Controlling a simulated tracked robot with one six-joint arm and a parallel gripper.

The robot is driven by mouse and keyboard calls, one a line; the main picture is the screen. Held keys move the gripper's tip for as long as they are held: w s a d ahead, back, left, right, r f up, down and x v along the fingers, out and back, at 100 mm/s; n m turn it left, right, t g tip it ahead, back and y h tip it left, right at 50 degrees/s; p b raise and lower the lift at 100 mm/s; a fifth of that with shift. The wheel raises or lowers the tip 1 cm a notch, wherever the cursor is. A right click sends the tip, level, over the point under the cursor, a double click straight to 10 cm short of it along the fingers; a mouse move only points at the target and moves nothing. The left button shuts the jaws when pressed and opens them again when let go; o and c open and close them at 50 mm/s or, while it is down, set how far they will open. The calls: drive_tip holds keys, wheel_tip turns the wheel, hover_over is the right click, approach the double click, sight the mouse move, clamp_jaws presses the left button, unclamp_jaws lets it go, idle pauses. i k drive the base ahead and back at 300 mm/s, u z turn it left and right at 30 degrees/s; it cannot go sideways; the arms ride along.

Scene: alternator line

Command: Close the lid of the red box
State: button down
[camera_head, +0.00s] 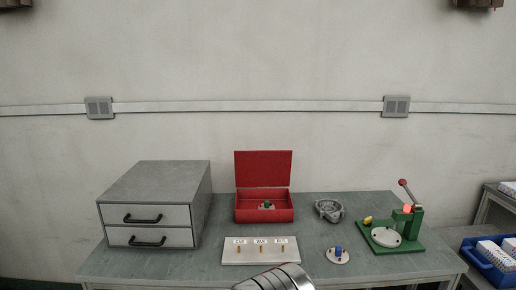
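The red box (264,216) stands near the back middle of the grey table. Its lid (263,169) is open and stands upright at the box's back edge. A small green part (266,205) lies inside the box. A silver rounded piece at the bottom edge of the view looks like part of my arm. My gripper's fingers do not show.
A grey two-drawer cabinet (153,188) stands left of the box. A pale board with labelled pegs (232,256) lies in front. A metal housing (329,210), a disc with a blue part (338,257) and a green press (406,243) are to the right.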

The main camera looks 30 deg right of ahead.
sight(253, 169)
drive_tip(key=z, duration=0.05)
drive_tip(key=i, duration=1)
drive_tip(key=u, duration=0.05)
